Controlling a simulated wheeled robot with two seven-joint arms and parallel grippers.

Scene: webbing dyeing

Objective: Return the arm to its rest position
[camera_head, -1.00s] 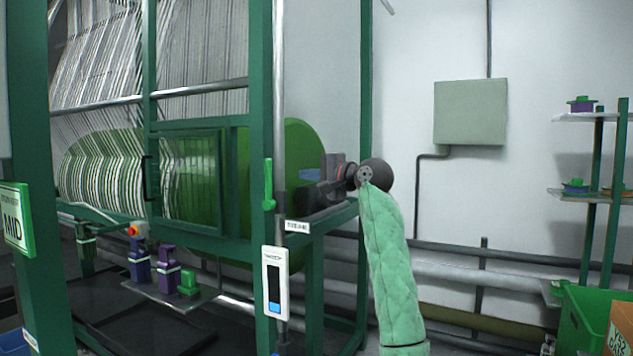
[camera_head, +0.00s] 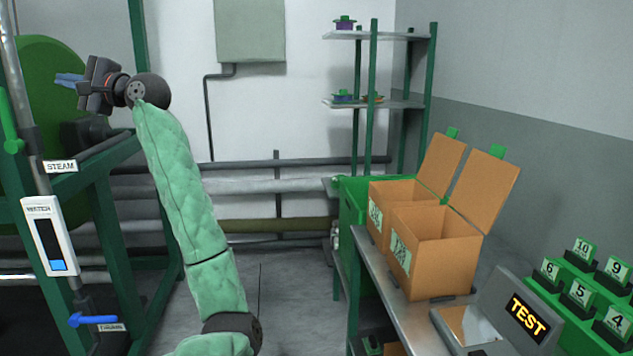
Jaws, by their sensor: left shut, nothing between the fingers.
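My left gripper (camera_head: 70,80) is at the upper left of the head view, at the end of my green-sleeved left arm (camera_head: 185,190). Its blue fingertips point left, and the fingers are shut with nothing between them. It shows in front of the green drum (camera_head: 42,70) of the dyeing machine; whether it touches anything there cannot be told. The arm is raised and reaches up and left from the bottom of the picture. My right gripper is not in view.
The machine's green frame (camera_head: 125,250) with a steam label and blue-handled valve (camera_head: 92,320) stands left. A shelf rack (camera_head: 372,104) stands behind. Floor between is clear.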

